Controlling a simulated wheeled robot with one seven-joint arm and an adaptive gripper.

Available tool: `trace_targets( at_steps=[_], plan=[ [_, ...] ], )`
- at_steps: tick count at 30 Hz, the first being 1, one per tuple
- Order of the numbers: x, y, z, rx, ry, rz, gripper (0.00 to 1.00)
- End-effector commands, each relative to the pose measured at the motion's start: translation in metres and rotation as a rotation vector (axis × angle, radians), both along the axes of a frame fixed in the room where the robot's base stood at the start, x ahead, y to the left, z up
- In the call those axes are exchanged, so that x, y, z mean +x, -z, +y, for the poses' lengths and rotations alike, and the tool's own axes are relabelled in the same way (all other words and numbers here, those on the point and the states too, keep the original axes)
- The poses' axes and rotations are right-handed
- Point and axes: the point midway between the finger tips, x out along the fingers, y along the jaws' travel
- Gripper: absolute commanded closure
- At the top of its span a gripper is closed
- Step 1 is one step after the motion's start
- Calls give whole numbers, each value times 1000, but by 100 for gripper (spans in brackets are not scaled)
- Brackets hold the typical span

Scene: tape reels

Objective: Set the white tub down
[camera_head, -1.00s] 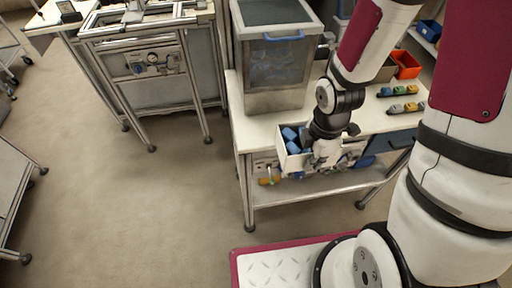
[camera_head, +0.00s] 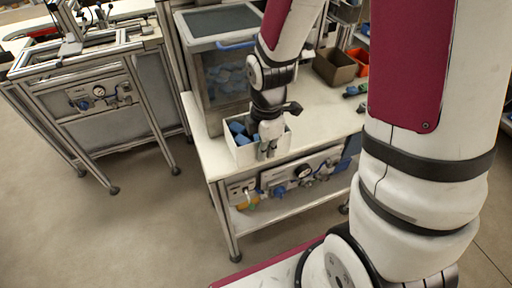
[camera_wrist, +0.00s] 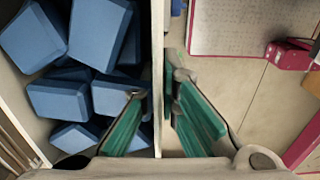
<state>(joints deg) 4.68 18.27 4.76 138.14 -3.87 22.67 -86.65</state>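The white tub (camera_head: 246,157) holds several blue blocks (camera_head: 237,127) and stands upright at the front edge of the white worktable (camera_head: 211,154). I cannot tell whether its base touches the tabletop. My gripper (camera_head: 267,152) comes down from above onto the tub's right part. In the wrist view, the tub's thin wall (camera_wrist: 158,40) runs between my green-padded fingers (camera_wrist: 160,98). One finger is inside beside the blocks, the other outside, and their tips close in on the wall. The tub's underside is hidden.
A clear bin with a grey lid (camera_head: 222,19) stands right behind the tub. A brown box (camera_head: 335,67) and an orange bin (camera_head: 358,61) are at the back right. Bare tabletop (camera_head: 318,110) lies right of the tub. A lower shelf (camera_head: 290,208) runs beneath.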

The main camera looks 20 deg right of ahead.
Motion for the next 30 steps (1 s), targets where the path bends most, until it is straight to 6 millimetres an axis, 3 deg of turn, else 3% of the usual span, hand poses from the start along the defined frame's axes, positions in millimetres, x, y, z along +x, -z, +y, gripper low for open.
trace_targets(
  at_steps=[3,8,19,30],
  plan=[
    [23,2,1,0,0,-1,100],
    [39,3,3,0,0,-2,100],
    [39,36,3,0,0,1,100],
    [40,40,2,0,1,-1,100]
  ],
)
